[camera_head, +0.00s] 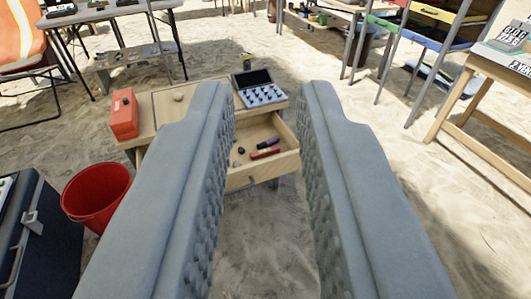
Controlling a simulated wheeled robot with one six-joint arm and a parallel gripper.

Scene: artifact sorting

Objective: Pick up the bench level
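My gripper (268,95) is open, its two grey padded fingers wide apart with nothing between them. Beyond and below it, an open wooden drawer (250,177) shows in the gap between the fingers. A small red bar-shaped object (265,154) lies in the drawer. It may be the bench level, but it is too small to tell. A dark purple cylinder (267,143) and small dark pieces lie near it. The left finger hides part of the drawer and its table.
The wooden table (145,107) holds a red box (124,114) and an open dark case (257,88) with several small items. A red bucket (97,190) and a dark chest (45,240) stand at left. Other tables and a colourful rack stand behind. Sand in front is clear.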

